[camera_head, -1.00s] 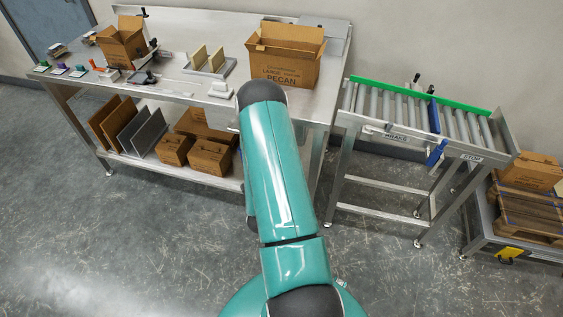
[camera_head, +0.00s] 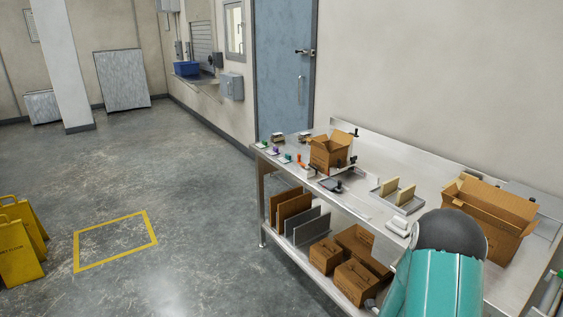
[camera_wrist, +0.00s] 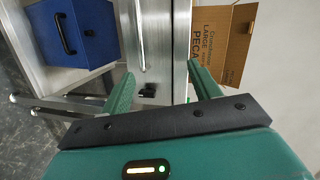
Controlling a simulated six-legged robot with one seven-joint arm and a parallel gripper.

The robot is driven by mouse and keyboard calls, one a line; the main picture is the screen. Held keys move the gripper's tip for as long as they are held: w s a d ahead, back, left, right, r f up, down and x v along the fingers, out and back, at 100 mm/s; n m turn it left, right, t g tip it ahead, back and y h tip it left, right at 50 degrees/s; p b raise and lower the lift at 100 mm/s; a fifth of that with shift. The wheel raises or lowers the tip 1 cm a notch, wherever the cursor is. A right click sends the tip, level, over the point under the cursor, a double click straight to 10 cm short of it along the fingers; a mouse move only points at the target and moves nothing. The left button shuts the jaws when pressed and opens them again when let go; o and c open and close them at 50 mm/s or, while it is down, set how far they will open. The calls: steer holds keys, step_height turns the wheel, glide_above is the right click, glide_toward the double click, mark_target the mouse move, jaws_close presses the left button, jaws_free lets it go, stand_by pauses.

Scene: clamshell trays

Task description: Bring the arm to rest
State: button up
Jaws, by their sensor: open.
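My teal arm (camera_head: 440,280) with its dark joint rises at the lower right of the head view, in front of the steel table's right part. Its gripper end does not show there. In the wrist view my gripper (camera_wrist: 158,85) has its two green fingers spread well apart, with nothing between them. Beyond the fingers are a steel surface and the open cardboard pecan box (camera_wrist: 222,40), on the right side of that picture. How far the fingers are from them I cannot tell.
The steel table (camera_head: 365,205) carries the large pecan box (camera_head: 490,212), a smaller open box (camera_head: 331,150) and trays, with several cartons on its lower shelf. A blue case (camera_wrist: 70,32) shows in the wrist view. Yellow floor signs (camera_head: 18,255) stand left; open floor lies between.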

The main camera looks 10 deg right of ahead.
steer(key=w+a+r+n+t+y, duration=0.1)
steer(key=w+a+r+n+y, duration=0.3)
steer(key=a+r+n, duration=0.45)
steer(key=w+a+r+n+y, duration=0.2)
steer(key=a+r+n+y, duration=0.3)
steer(key=a+r, duration=0.55)
steer(key=s+a+r+n+g+y, duration=0.1)
steer(key=s+a+r+n+y, duration=0.2)
steer(key=s+a+r+n, duration=0.55)
steer(key=s+a+r+n+g, duration=0.1)
steer(key=s+a+n, duration=0.1)
steer(key=s, duration=0.5)
steer(key=s+a+n+g, duration=0.2)
steer(key=s+a+n, duration=0.1)
steer(key=s, duration=0.5)
steer(key=shift+a+r+g+y, duration=0.3)
steer(key=shift+a+r+y, duration=0.1)
steer(key=shift+a, duration=0.2)
